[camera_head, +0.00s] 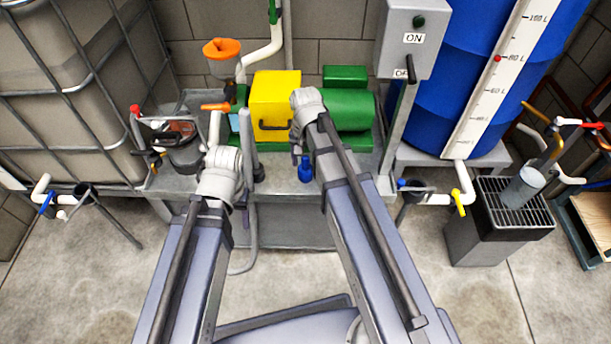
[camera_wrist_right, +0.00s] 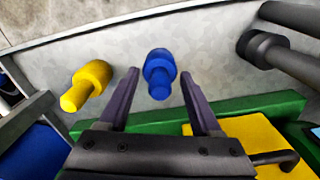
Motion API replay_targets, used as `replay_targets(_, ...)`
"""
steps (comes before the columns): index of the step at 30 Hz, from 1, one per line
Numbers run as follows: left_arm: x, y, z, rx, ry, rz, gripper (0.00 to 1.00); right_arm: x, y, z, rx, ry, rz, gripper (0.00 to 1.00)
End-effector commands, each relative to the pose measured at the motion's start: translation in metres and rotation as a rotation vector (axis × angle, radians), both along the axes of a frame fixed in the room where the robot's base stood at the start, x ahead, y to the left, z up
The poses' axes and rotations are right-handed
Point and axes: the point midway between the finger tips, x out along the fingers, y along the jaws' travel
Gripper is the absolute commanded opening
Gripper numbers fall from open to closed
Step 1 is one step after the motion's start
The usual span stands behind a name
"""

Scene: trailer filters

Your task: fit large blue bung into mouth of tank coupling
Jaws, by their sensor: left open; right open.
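The large blue bung (camera_head: 305,170) stands on the metal bench in front of the green base. In the right wrist view the blue bung (camera_wrist_right: 158,72) lies between the two fingers of my right gripper (camera_wrist_right: 159,88), apart from both. My right gripper (camera_head: 296,157) is open and empty; its wrist hides part of it in the head view. My left gripper (camera_head: 238,190) is open, mostly hidden by its own wrist, left of the bung. Dark open-ended couplings hang at the left tank outlet (camera_head: 83,191) and the blue tank outlet (camera_head: 408,190); I cannot tell which is meant.
A yellow box (camera_head: 275,97) and green motor (camera_head: 348,110) sit behind. A switch post (camera_head: 400,125) rises at right, near a drain bin (camera_head: 485,235).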

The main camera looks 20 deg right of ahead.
Motion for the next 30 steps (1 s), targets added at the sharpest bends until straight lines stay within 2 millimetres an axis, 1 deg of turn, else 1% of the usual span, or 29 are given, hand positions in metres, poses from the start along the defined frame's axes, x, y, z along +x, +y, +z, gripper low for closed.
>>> replay_targets(6,0.0000,0.0000,0.0003,0.000,0.000,0.000,0.60,0.0001,0.0001,0.0003,0.000,0.000,0.000,0.65)
replay_targets(23,0.0000,0.0000,0.0003,0.000,0.000,0.000,0.60,0.0001,0.0001,0.0003,0.000,0.000,0.000,0.02)
replay_targets(24,0.0000,0.0000,0.0003,0.000,0.000,0.000,0.60,0.0001,0.0001,0.0003,0.000,0.000,0.000,0.00)
replay_targets(30,0.0000,0.0000,0.0002,0.000,0.000,0.000,0.60,0.0001,0.0000,0.0002,0.000,0.000,0.000,0.00)
